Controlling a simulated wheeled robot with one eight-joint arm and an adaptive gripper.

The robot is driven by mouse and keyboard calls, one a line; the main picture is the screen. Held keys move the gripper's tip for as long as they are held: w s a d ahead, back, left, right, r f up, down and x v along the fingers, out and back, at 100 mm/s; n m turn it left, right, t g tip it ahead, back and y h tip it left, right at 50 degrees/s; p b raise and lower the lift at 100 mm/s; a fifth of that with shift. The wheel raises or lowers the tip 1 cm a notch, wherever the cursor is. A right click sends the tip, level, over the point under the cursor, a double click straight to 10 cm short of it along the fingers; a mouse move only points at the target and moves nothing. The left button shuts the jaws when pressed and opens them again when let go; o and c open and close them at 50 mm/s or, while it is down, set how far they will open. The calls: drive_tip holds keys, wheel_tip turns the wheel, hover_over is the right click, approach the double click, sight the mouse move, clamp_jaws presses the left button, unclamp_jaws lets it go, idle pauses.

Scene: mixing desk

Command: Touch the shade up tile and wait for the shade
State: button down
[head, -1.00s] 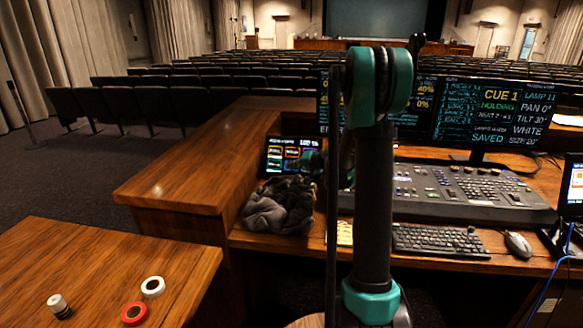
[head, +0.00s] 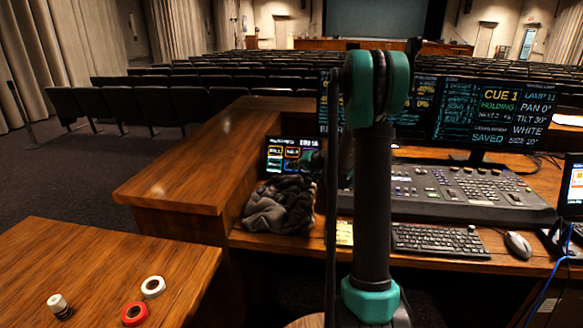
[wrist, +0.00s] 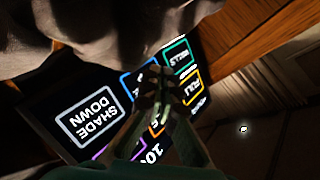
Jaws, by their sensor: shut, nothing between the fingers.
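The touch panel (head: 287,156) is a dark screen with coloured tiles at the left of the desk in the head view. In the wrist view, the white-outlined SHADE DOWN tile (wrist: 91,115) shows clearly. A green tile (wrist: 178,56) and a yellow FULL tile (wrist: 190,87) lie across the panel. My gripper (wrist: 164,88) is shut and empty, its fingertips in front of the panel's middle. They partly cover a blue-outlined tile (wrist: 139,82) and an orange one. I cannot read a SHADE UP label. Whether the fingertips touch the glass, I cannot tell.
A dark crumpled cloth (head: 280,206) lies just in front of the panel and fills the wrist view's top left. The lighting console (head: 455,190), keyboard (head: 438,240) and mouse (head: 518,244) are to the right. A raised wooden ledge (head: 190,185) borders the left.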

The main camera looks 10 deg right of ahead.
idle(0.7)
drive_tip(key=shift+w+d+f, duration=0.1)
drive_tip(key=shift+w+f, duration=0.1)
drive_tip(key=shift+w, duration=0.2)
